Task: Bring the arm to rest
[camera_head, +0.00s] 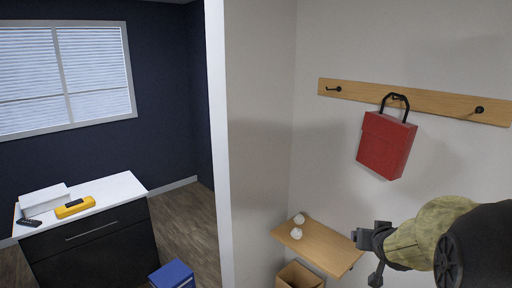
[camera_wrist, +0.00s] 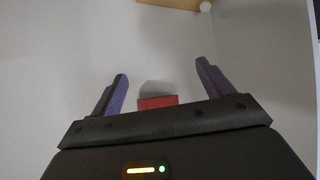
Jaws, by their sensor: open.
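My gripper (camera_head: 372,255) is at the lower right in the head view, in front of the white wall and beside the small wooden shelf. In the wrist view its two purple fingers (camera_wrist: 162,88) stand wide apart with nothing between them. My arm, partly in a camouflage cover, reaches in from the right edge. A red bag (camera_head: 386,144) hangs by its black handle from a hook on a wooden rail (camera_head: 436,101), above my gripper and apart from it. A red surface (camera_wrist: 158,102) shows beyond the gripper body in the wrist view.
A wall edge divides the space. At left, a dark cabinet with a white top (camera_head: 112,190) carries a yellow device (camera_head: 75,207). A blue box (camera_head: 172,275) stands near it.

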